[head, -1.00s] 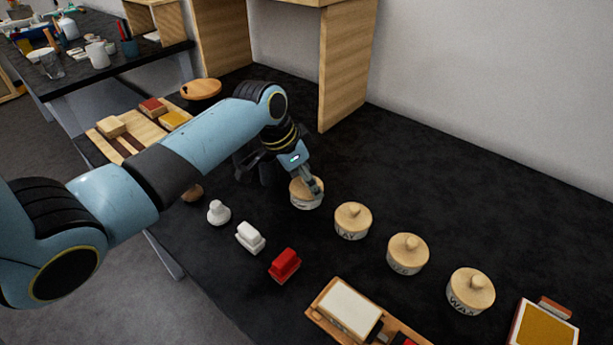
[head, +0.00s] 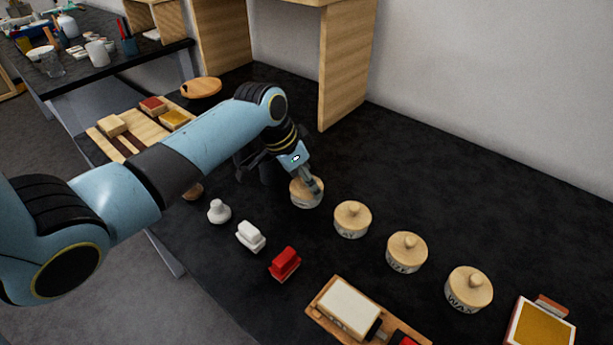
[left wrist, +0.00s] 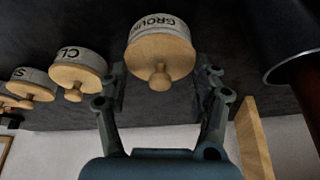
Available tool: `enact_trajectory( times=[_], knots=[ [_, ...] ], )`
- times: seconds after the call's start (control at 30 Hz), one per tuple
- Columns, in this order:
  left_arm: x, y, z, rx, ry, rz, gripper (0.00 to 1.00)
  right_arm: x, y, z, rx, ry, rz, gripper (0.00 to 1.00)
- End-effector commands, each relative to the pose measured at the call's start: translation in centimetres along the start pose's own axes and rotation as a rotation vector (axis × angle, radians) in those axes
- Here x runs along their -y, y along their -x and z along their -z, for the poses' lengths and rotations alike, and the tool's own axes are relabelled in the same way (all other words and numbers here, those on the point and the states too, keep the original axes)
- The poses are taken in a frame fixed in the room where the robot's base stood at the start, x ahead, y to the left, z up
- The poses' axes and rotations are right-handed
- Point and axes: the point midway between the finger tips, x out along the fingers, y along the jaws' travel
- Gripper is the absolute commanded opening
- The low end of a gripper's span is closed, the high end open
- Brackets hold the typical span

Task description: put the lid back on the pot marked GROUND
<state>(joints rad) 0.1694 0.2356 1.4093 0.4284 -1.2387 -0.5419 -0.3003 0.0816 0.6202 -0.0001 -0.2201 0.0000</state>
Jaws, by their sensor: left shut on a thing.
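The pot marked GROUND (left wrist: 160,24) is pale grey with dark letters; in the head view this pot (head: 303,204) is partly behind my gripper. Its round wooden lid (left wrist: 170,58), with a knob in the middle, lies over the pot's mouth and looks level, with no clear gap. My left gripper (left wrist: 160,72) is shut on the lid, one finger at each side of its rim. In the head view the left gripper (head: 314,187) comes down on it from behind. My right gripper is not in view.
Lidded pots, CLAY (head: 351,220), SIZE (head: 406,253) and WAX (head: 468,290), run to the right. White (head: 250,237) and red (head: 285,264) blocks sit in front. A wooden shelf side (head: 346,70) stands behind. Dark table between these is bare.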

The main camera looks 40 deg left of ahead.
Motion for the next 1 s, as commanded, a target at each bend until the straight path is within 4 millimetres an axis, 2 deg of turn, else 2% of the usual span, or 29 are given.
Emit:
enact_trajectory(
  times=[1.0],
  knots=[
    [-0.02, -0.07, -0.04, 0.000, 0.000, 0.000, 0.43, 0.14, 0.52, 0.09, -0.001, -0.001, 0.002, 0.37]
  ],
)
